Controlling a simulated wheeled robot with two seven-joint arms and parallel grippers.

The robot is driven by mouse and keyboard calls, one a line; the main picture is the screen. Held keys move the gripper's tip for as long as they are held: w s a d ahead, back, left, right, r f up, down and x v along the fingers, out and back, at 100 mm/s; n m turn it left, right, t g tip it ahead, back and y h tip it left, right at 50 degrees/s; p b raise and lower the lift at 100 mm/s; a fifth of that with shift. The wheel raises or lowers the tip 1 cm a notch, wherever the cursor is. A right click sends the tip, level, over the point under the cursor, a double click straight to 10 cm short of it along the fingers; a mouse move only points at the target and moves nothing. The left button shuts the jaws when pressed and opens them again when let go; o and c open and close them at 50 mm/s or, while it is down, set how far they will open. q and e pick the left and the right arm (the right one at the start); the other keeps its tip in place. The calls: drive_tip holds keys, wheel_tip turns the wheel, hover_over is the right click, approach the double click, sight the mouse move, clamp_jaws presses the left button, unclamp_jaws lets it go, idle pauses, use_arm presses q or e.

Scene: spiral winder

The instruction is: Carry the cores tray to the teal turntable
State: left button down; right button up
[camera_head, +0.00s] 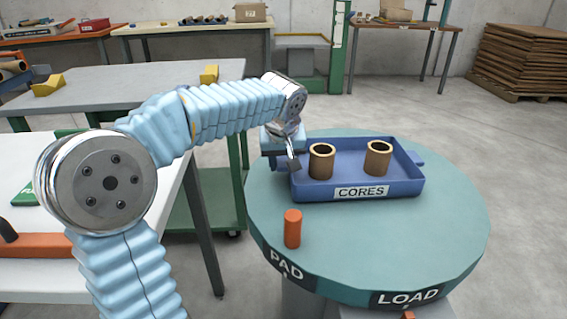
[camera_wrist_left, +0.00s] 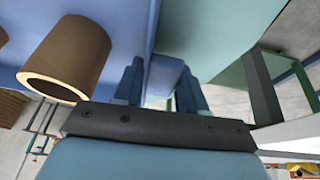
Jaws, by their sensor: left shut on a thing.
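The blue cores tray (camera_head: 408,186), labelled CORES, is at the teal turntable (camera_head: 440,230), over its rear part. I cannot tell whether it rests on the surface or hangs just above it. Two brown hollow cores stand upright in it, a left one (camera_head: 321,162) and a right one (camera_head: 378,159). My left gripper (camera_head: 291,156) is at the tray's left end, shut on it there. The left wrist view shows the fingers (camera_wrist_left: 160,85) at a blue part of the tray, with one core (camera_wrist_left: 68,58) close by. My right gripper is not in view.
An orange peg (camera_head: 292,228) stands on the turntable's front left, in front of the tray. The turntable rim reads PAD and LOAD. A white table (camera_head: 180,215) and a grey table (camera_head: 120,82) stand to the left. Open floor lies to the right.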

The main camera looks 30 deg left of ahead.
use_arm(q)
drive_tip(key=shift+f, duration=0.2)
drive_tip(key=c, duration=0.6)
unclamp_jaws()
drive_tip(key=shift+c, duration=0.2)
drive_tip(key=p+v, duration=0.1)
drive_tip(key=v, duration=1.1)
drive_tip(key=shift+s+d, duration=0.1)
